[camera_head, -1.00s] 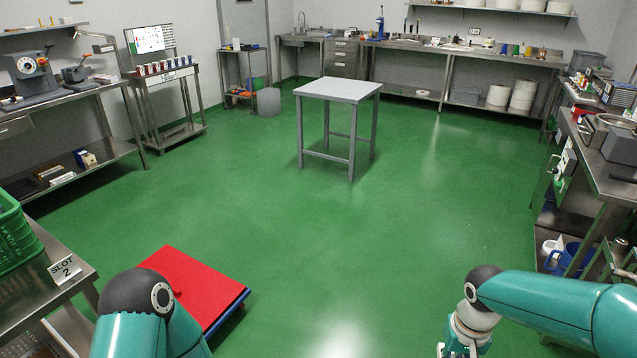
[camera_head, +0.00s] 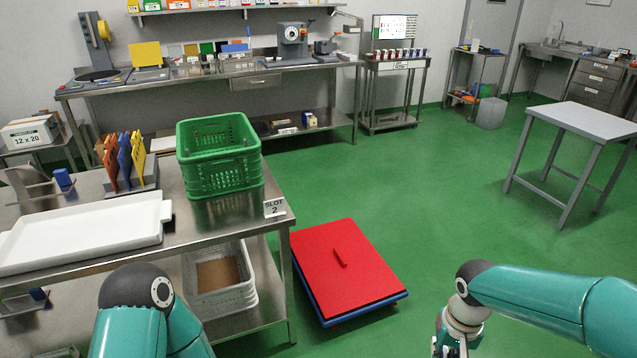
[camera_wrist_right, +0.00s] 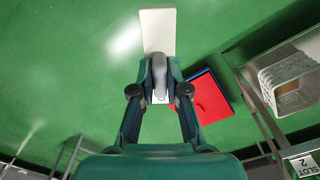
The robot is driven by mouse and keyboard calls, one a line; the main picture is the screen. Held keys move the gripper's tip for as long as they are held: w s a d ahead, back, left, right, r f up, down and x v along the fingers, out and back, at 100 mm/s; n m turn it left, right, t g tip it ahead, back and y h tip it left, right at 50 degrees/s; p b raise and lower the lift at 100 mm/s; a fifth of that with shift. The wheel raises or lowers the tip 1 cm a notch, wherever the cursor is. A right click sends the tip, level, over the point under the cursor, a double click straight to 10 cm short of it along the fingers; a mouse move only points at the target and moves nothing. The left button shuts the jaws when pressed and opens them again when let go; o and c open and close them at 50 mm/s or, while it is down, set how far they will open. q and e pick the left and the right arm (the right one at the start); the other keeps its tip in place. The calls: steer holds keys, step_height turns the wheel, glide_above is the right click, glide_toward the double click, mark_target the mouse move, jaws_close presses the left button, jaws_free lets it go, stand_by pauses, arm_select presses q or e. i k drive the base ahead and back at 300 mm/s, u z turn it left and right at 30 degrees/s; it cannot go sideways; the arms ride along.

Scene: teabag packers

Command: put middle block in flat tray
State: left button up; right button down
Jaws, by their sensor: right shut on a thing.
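My right gripper (camera_wrist_right: 158,85) is shut on a pale flat block (camera_wrist_right: 158,30) with a grey grip, seen in the right wrist view. The block is held over the green floor. In the head view only part of my right wrist shows at the bottom edge; its fingers and the block are out of frame. A flat white tray (camera_head: 85,232) lies on the steel table at the left, away from the right gripper. My left gripper is out of view; only its teal arm shows in front of the table.
A green crate (camera_head: 220,180) and a "SLOT 2" sign (camera_head: 274,208) stand on the steel table (camera_head: 225,215). Coloured boards (camera_head: 124,160) stand in a rack behind the tray. A red-topped low platform (camera_head: 345,265) lies on the floor right of the table.

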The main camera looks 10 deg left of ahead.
mark_target(97, 238)
steer(key=z, duration=0.5)
steer(key=i, duration=0.15)
steer(key=u, duration=1.75)
